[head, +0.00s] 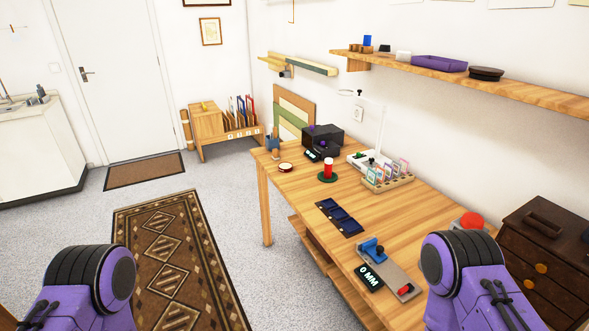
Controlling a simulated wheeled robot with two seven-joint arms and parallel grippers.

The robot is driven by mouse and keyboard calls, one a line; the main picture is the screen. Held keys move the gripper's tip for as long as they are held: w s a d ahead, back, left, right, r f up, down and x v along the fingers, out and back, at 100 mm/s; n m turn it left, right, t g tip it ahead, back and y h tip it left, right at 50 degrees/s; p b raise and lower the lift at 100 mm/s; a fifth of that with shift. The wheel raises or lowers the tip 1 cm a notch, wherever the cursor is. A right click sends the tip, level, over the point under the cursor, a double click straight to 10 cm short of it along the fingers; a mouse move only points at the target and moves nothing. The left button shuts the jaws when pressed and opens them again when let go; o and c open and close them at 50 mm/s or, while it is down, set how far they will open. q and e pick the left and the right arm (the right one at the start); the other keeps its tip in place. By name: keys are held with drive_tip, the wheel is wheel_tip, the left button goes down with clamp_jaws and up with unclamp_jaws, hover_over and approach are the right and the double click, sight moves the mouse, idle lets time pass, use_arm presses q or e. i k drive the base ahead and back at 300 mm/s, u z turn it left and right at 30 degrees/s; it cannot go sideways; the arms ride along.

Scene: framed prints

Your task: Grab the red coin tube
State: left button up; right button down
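A small upright red tube (328,169), pale at its top, stands on a round green base on the wooden table (309,189). It is on the far half of the table, in front of a black box. It looks like the red coin tube, but is small here. My two purple arms show only as upper links at the bottom left and bottom right corners. Neither gripper is in view, and nothing of mine is near the tube.
A black box (321,140) and a rack of cards (387,178) stand near the tube. Dark blue trays (340,217) and a gauge with a blue part (373,248) lie nearer. A wall shelf (430,72) overhangs the table's far side.

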sight(329, 161)
drive_tip(key=u, duration=0.8)
drive_tip(key=i, duration=3.4)
drive_tip(key=z, duration=2.9)
